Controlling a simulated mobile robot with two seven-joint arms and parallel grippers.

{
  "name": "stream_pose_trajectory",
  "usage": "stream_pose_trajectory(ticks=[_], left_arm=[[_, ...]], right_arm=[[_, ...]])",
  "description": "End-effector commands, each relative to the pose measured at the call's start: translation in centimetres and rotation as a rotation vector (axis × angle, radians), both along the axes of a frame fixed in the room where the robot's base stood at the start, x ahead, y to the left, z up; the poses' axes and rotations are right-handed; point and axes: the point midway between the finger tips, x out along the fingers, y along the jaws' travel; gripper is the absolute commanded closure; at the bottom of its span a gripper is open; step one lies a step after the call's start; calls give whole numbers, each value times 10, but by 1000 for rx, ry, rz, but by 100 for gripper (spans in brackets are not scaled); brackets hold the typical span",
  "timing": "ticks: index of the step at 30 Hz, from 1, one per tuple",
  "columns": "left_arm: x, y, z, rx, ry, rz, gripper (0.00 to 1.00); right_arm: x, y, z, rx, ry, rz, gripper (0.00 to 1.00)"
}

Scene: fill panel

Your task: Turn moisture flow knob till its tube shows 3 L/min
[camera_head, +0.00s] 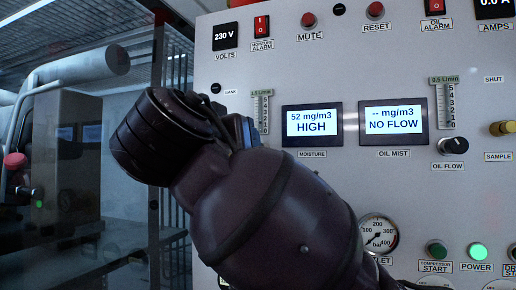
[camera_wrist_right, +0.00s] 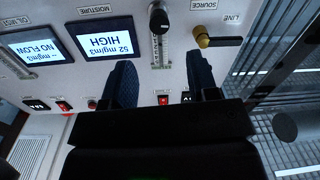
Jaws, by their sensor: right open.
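The moisture flow tube (camera_head: 261,112) is a narrow scaled gauge left of the moisture display (camera_head: 309,122), its lower end partly hidden by my right arm in the head view. Its reading is too small to tell. My right arm hides the moisture flow knob there. The right wrist view looks at the panel upside down. It shows the black knob (camera_wrist_right: 158,18) at the top with the tube (camera_wrist_right: 157,50) below it in the picture. My right gripper (camera_wrist_right: 161,84) is open and empty, its two blue fingers apart and pointing at the panel. The knob appears beyond the fingertips, not between them. My left gripper is out of view.
The moisture display reads 52 mg/m3 HIGH. The oil mist display (camera_head: 393,122) reads NO FLOW. The oil flow knob (camera_head: 453,146) sits at the right. A brass source valve (camera_wrist_right: 203,38) sticks out close to the knob. A pressure gauge (camera_head: 378,233) is lower down.

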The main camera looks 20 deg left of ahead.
Motion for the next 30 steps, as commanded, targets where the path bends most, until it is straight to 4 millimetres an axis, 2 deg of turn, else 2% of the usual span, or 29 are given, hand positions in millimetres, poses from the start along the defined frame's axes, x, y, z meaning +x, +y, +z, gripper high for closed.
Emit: stream_pose_trajectory(ticks=[6, 16, 22, 30], left_arm=[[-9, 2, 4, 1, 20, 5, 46], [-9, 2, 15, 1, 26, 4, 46], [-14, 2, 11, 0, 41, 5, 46], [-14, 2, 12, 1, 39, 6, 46]], right_arm=[[33, -1, 2, -3, 2, -4, 46], [85, 0, 1, -2, 2, -3, 46], [99, 0, 0, -1, 1, 0, 46], [101, 0, 0, 0, 1, 0, 46]])
